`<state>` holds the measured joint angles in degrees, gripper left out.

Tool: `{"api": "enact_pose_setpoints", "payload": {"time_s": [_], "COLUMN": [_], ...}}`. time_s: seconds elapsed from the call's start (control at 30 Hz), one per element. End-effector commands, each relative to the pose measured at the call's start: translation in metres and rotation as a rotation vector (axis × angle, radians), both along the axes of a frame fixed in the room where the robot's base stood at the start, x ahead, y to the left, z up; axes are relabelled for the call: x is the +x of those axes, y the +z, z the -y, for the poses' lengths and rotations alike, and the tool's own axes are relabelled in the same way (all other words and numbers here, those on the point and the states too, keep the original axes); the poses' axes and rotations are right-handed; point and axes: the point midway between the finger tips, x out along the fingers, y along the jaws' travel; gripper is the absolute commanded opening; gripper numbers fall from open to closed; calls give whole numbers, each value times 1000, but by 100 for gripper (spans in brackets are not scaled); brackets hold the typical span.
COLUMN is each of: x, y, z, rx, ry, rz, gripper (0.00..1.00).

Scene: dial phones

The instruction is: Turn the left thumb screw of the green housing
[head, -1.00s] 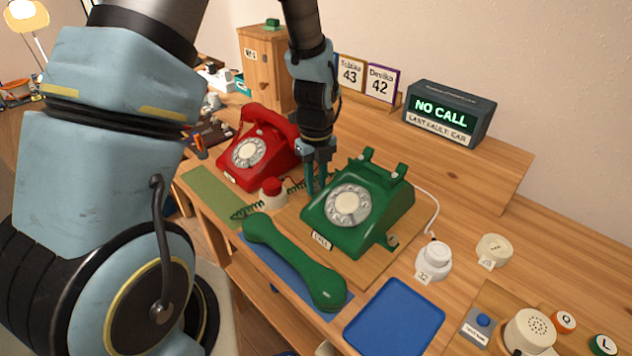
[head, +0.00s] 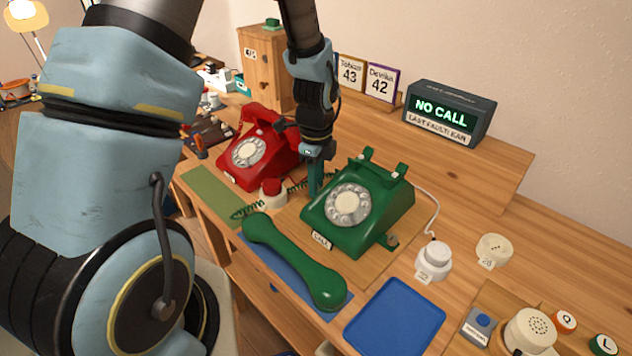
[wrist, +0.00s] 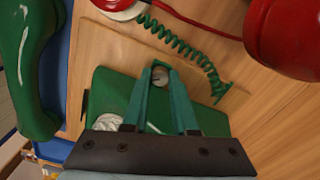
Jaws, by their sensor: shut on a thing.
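The green housing (head: 374,223) is a dial telephone with a pale dial, on a wooden board. My gripper (head: 314,193) points down at the left side of the housing in the head view. In the wrist view my gripper (wrist: 160,74) has its two green fingers converging on a small grey round thumb screw (wrist: 160,80), beside the green housing (wrist: 110,88). The fingers are shut on this left thumb screw. In the head view the fingers hide the screw.
The green handset (head: 295,262) lies in front on a blue mat. The red phone (head: 262,150) stands close to the left. A red-topped white jar (head: 271,192) and a coiled green cord (wrist: 190,50) are near my gripper. A blue tray (head: 394,318) is empty.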

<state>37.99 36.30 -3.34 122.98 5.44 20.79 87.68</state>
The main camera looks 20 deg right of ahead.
Motion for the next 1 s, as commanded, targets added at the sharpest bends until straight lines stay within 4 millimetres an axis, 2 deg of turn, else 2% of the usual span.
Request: {"api": "enact_pose_setpoints", "payload": {"time_s": [1.0], "x": [1], "y": [0], "z": [0], "rx": [-1], "ry": [967], "rz": [0], "gripper": [0]}}
